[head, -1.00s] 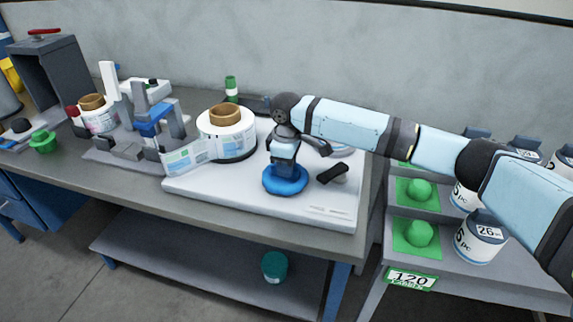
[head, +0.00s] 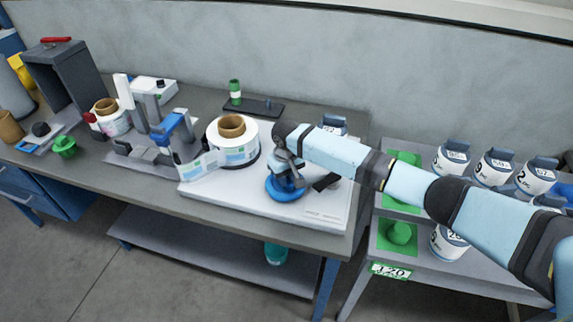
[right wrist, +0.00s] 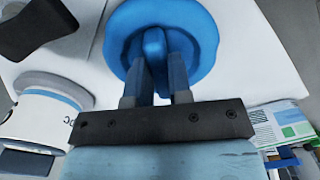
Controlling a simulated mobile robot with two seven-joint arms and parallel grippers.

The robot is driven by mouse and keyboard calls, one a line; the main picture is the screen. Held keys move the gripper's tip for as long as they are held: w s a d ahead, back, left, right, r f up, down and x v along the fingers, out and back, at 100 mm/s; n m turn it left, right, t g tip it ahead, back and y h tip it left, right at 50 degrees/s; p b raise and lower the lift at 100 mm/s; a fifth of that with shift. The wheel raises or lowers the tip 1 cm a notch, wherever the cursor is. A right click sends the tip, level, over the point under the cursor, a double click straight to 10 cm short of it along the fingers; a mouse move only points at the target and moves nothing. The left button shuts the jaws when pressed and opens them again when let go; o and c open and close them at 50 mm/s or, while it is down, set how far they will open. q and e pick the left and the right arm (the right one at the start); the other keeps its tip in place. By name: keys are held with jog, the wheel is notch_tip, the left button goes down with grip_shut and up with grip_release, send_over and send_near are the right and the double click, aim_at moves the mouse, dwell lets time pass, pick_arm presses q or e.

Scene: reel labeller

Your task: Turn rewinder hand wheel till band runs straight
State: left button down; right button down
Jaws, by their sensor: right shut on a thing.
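The blue hand wheel (head: 285,190) sits on the white rewinder base (head: 230,204). It fills the top of the right wrist view (right wrist: 195,35), with a raised blue grip across its middle. My right gripper (head: 290,178) points down over the wheel, its fingers shut on that grip in the right wrist view (right wrist: 158,70). The rewinder reel (head: 245,158), a white roll on a brown core, stands left of the wheel. The label band (head: 200,165) runs left from it toward the grey labeller (head: 160,135); whether it runs straight is hard to tell. My left gripper is out of view.
A black handle (head: 326,183) stands right of the wheel, and a white jar (head: 333,126) behind my right arm. A dark tray (head: 253,107) with a green bottle (head: 235,91) lies behind the reel. A shelf rack with several jars (head: 452,158) is at right.

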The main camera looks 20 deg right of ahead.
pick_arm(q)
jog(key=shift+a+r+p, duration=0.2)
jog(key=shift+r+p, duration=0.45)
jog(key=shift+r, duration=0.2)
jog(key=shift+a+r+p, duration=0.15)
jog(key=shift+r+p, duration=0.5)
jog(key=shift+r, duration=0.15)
pick_arm(e)
jog(key=shift+a+r+m, duration=0.1)
jog(key=shift+r+m, duration=0.05)
jog(key=shift+m, duration=1.05)
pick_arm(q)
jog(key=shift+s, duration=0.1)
pick_arm(e)
jog(key=shift+w, duration=0.1)
jog(key=c, duration=1)
grip_release()
jog(key=shift+c, duration=0.2)
pick_arm(q)
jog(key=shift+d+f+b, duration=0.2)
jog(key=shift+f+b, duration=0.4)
jog(key=shift+b, duration=0.1)
pick_arm(e)
notch_tip(320, 180, up, 14)
